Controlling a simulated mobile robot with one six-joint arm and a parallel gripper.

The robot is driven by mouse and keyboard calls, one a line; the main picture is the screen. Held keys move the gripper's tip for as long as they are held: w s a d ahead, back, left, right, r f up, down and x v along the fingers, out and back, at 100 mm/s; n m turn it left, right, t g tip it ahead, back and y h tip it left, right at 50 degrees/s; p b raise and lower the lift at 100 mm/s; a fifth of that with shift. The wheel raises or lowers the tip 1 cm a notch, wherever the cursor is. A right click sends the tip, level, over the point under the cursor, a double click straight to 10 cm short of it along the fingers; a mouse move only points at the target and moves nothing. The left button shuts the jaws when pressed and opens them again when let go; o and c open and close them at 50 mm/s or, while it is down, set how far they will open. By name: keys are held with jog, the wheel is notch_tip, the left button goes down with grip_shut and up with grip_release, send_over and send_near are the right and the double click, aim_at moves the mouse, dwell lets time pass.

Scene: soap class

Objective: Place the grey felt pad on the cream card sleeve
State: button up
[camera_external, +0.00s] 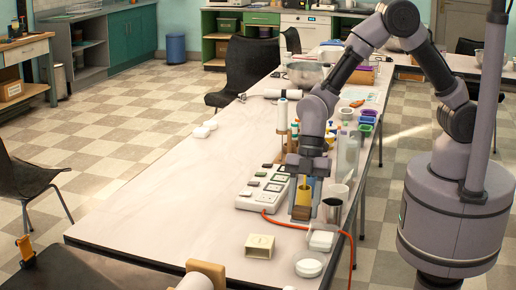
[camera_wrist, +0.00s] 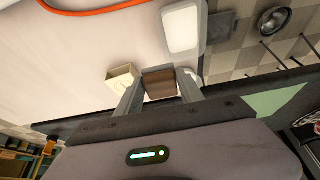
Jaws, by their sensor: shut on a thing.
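The cream card sleeve (camera_external: 260,246) stands on the near part of the table, looking like a small open box. In the wrist view the sleeve (camera_wrist: 121,75) is just left of my fingers, apart from them. My gripper (camera_external: 303,208) points down above the table, behind and to the right of the sleeve in the external view. Its fingers are shut on a small brown block (camera_wrist: 160,86), which also shows low between the fingers (camera_external: 301,213). I cannot make out a clearly grey felt pad; the block looks brown.
A white block (camera_external: 321,240) and a round white piece (camera_external: 309,267) lie right of the sleeve. A metal cup (camera_external: 331,210) stands close beside my gripper. An orange cable (camera_external: 284,222) crosses the table.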

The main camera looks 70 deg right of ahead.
jog(key=b, duration=0.1)
send_over(260, 241)
jog(key=d, duration=0.2)
jog(key=shift+s+a+f, duration=0.15)
jog(key=shift+f, duration=0.45)
jog(key=shift+w+a+f, duration=0.15)
jog(key=shift+w+f, duration=0.05)
jog(key=shift+f+b, duration=1.3)
jog(key=shift+f, duration=0.35)
jog(key=o, duration=1.4)
